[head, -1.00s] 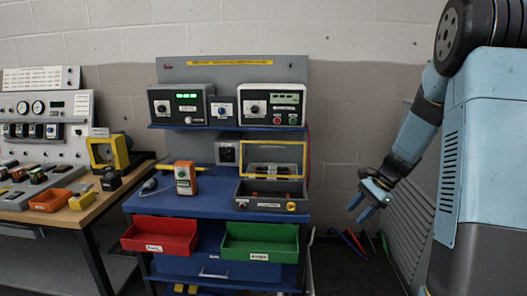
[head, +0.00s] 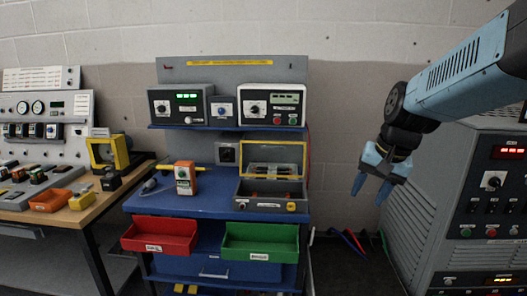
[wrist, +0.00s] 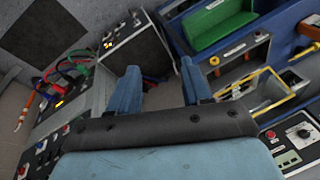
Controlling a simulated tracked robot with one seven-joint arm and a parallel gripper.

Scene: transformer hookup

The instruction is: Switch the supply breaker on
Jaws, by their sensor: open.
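My gripper (head: 371,189) hangs fingers down at the right of the head view, in the air between the blue bench and the grey cabinet. Its two blue fingers are apart with nothing between them; the wrist view shows the same empty gap (wrist: 161,82). No label that I can read names the supply breaker. The grey cabinet (head: 436,206) at the right has a red display (head: 510,152), a knob (head: 492,182) and a row of black switches (head: 490,206). The panel at the left (head: 45,108) carries gauges and a row of black modules (head: 35,131). My gripper touches none of these.
The blue bench (head: 215,207) holds an orange meter (head: 185,178), an open yellow-framed case (head: 272,205) and two instruments on a shelf. A red bin (head: 160,236) and a green bin (head: 260,240) hang in front. Colored leads (head: 350,242) lie low beside the cabinet.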

